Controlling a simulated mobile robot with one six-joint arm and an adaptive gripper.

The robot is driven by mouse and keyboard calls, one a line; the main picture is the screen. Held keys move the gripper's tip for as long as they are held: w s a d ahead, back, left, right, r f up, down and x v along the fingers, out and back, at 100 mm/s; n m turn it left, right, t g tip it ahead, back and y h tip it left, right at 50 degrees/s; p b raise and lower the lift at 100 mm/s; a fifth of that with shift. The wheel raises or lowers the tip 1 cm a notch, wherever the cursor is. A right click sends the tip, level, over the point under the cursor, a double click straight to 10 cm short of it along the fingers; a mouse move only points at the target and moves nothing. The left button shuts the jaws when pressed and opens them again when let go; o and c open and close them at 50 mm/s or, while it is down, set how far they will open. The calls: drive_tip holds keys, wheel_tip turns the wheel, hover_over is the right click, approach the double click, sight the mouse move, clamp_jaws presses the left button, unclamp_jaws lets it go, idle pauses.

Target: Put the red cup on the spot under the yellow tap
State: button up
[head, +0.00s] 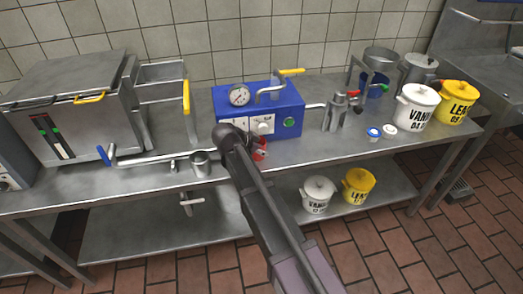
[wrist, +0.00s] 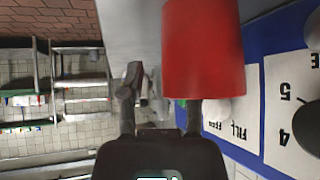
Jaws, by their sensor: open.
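The red cup (head: 261,152) stands on the steel counter just in front of the blue machine, partly hidden by my arm. In the wrist view the red cup (wrist: 204,48) is large and close, at the right finger, covering that finger's tip. My gripper (wrist: 160,95) is open, with empty space between its fingers. In the head view my arm hides the fingers. One yellow tap handle (head: 292,72) sits on top of the blue machine. Another yellow handle (head: 187,97) stands on the pipe by the steel fryer-like unit. I cannot tell which spot is meant.
The blue machine (head: 222,100) stands close behind the cup. A small steel cup (head: 200,163) and a pipe with a blue handle (head: 104,156) lie to the left. A steel pump-like tool (head: 337,110), small lids (head: 374,132) and white and yellow buckets (head: 416,108) stand to the right.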

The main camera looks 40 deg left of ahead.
drive_tip(key=shift+r, duration=0.15)
drive_tip(key=shift+r, duration=0.1)
drive_tip(key=shift+s+a+r+p, duration=0.1)
drive_tip(key=shift+s+r+p, duration=0.4)
drive_tip(key=shift+p, duration=0.2)
drive_tip(key=p+v, duration=0.7)
drive_tip(key=v, duration=0.3)
drive_tip(key=shift+r, duration=0.2)
drive_tip(key=shift+s, duration=0.15)
